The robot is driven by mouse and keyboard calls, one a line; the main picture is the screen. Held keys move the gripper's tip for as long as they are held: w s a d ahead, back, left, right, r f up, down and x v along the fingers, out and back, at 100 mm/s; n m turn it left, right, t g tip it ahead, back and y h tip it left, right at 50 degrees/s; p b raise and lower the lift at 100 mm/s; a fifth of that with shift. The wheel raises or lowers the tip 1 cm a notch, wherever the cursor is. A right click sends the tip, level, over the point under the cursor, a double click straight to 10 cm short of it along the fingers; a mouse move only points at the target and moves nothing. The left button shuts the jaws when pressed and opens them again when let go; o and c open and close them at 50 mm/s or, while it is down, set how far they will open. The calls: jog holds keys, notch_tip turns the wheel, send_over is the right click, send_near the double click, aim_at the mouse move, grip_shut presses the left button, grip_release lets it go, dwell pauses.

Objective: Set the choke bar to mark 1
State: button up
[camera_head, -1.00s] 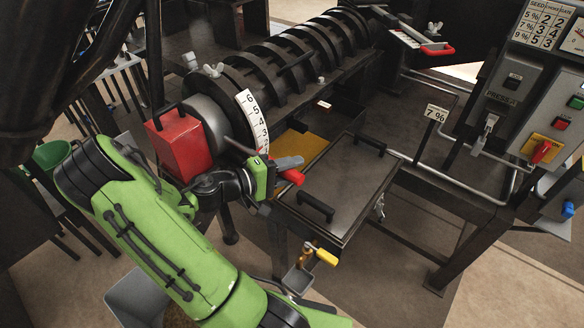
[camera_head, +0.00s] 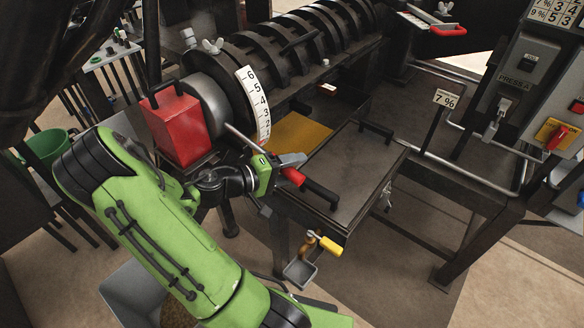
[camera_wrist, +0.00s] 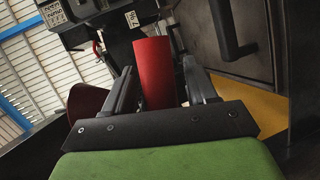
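The choke bar (camera_head: 241,138) is a thin grey rod with a red grip (camera_head: 293,176), in front of the press's choke end. It slants down to the right from near the white number scale (camera_head: 254,99). The scale's 6 down to 2 are readable; the bar crosses near the low end, but I cannot tell its exact mark. My gripper (camera_head: 281,183) is at the red grip. In the wrist view, the red grip (camera_wrist: 153,72) lies between the two fingers of my gripper (camera_wrist: 158,78), with narrow gaps showing. The fingers look open around it; contact is unclear.
A red box (camera_head: 178,124) stands left of the bar. A dark lidded tray (camera_head: 345,172) with black handles lies just right of my gripper. A yellow panel (camera_head: 300,133) is behind, and a yellow-handled valve (camera_head: 331,247) hangs below. A control panel (camera_head: 520,90) is far right.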

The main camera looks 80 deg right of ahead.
jog(key=p+v, duration=0.2)
jog(key=v, duration=1.3)
jog(key=shift+w+a+p, duration=0.25)
jog(key=shift+w+p, duration=0.05)
jog(key=shift+p, duration=0.1)
jog(key=shift+r, duration=0.15)
